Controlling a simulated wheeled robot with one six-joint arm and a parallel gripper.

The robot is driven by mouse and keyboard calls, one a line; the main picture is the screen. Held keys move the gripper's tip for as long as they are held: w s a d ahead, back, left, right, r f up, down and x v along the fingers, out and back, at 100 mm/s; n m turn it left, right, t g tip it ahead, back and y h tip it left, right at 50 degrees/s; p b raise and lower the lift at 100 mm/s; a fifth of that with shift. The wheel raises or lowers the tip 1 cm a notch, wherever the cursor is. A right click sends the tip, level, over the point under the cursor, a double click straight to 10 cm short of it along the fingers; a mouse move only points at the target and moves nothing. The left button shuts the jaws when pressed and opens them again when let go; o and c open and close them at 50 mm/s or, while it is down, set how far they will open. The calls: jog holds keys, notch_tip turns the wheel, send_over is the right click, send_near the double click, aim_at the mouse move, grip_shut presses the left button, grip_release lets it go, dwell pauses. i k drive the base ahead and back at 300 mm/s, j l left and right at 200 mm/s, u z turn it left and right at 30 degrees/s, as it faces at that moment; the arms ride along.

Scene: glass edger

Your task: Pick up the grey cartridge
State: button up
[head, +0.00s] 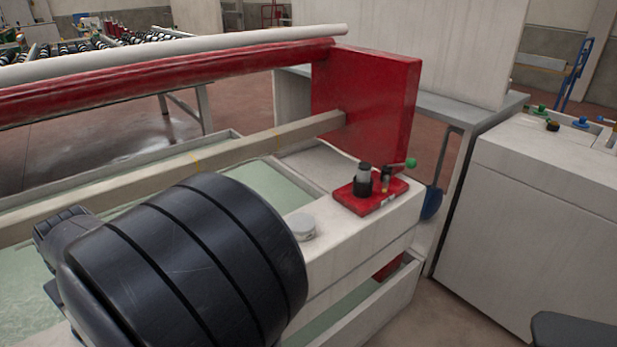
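A short, round, light grey piece (301,226) lies on the white ledge of the machine, just right of a large black ribbed body. It is the thing that best fits the grey cartridge, though I cannot be sure. Its left edge is close to the black body. My gripper does not show in the head view, so I cannot see where it is relative to the piece.
The large black ribbed body (185,262) fills the lower left. A red plate (372,196) with a dark fitting and a green-knobbed lever stands behind and right of the piece. A red beam (160,75) crosses above. A white cabinet (545,200) stands right.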

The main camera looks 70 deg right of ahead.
aim_at(364, 168)
jog(key=z, duration=2.75)
